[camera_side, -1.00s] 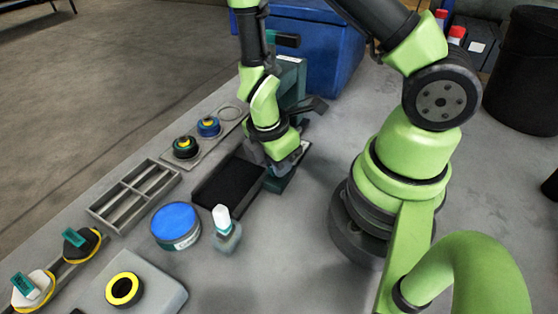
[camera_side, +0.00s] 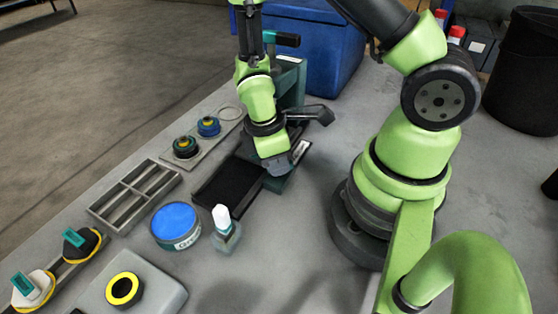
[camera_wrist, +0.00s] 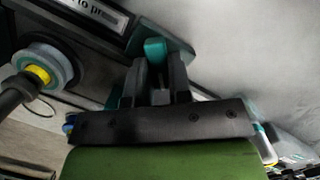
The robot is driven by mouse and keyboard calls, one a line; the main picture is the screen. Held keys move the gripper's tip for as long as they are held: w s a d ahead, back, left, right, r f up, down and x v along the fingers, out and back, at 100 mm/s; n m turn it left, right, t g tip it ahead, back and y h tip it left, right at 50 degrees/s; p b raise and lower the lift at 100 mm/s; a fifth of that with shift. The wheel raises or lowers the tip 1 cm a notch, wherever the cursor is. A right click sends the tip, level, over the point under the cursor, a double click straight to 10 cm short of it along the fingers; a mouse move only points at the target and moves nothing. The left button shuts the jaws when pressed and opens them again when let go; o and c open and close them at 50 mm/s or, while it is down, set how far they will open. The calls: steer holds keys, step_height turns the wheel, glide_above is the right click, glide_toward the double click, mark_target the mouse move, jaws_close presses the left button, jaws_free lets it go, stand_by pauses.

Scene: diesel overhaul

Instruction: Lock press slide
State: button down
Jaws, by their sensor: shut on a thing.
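The press (camera_side: 292,85) is a teal frame at the back of the bench, with a dark base and a dark lever on top. My gripper (camera_side: 278,172) is low at the front of the press, beside a black tray-like part (camera_side: 228,186). In the wrist view my gripper (camera_wrist: 158,80) is shut on a small teal tab or knob (camera_wrist: 154,48), whose rounded end shows between and beyond the fingers. The tab stands by a dark plate with a lettered label (camera_wrist: 98,14). I cannot tell the slide's lock state.
A divided grey tray (camera_side: 135,196) and a plate with two round parts (camera_side: 208,127) lie farther left. A blue bin (camera_side: 325,60) stands behind the press. Bench right of the bottle is clear.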

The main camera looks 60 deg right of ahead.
steer(key=m, duration=0.4)
steer(key=shift+d+g+y, duration=0.15)
steer(key=shift+g+y, duration=0.15)
steer(key=shift+m, duration=0.5)
steer(key=m, duration=0.3)
steer(key=shift+d+y, duration=0.1)
steer(key=shift+y, duration=0.3)
steer(key=c, duration=1)
jaws_free()
steer(key=shift+c, duration=0.2)
